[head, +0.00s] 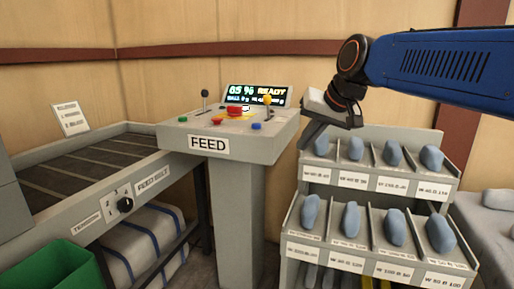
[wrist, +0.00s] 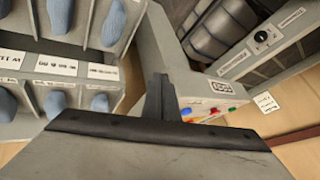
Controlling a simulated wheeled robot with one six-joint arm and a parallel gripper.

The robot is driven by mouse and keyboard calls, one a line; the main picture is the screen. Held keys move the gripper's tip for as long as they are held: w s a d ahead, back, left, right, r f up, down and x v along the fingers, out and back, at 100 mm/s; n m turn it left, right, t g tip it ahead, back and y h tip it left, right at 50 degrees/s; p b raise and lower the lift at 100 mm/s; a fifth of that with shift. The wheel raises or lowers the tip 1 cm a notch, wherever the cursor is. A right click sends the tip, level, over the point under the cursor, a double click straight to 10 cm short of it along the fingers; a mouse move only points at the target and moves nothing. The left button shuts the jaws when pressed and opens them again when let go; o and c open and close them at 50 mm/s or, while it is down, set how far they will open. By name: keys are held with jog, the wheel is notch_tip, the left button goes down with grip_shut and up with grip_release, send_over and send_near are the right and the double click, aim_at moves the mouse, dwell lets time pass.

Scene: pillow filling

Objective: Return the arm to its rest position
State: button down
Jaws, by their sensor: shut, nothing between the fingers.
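My blue arm (head: 445,65) reaches in from the right edge of the head view, above the bin rack. My gripper (head: 309,138) hangs at its left end, pointing down and left, between the feed console and the top left of the rack. Its fingers are shut with nothing between them. In the wrist view the closed fingers (wrist: 163,95) stand out past a wide dark-edged plate, which hides the lower part of that picture.
A bin rack (head: 375,265) holds several blue-grey pieces. A feed belt (head: 85,170) stands left, with a green bin (head: 55,270) below. Grey lumps (head: 495,200) lie far right.

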jog(key=s+d+f+h, duration=0.1)
jog(key=s+d+f, duration=0.4)
jog(key=s+f, duration=0.3)
jog(key=s+d+f+g+h, duration=0.1)
jog(key=s+d+f, duration=0.5)
jog(key=s+f, duration=0.3)
jog(key=s+d+f+h, duration=0.2)
jog(key=s+d+f, duration=0.3)
jog(key=s+f, duration=0.4)
jog(key=shift+s+d, duration=0.15)
jog(key=shift+s, duration=0.05)
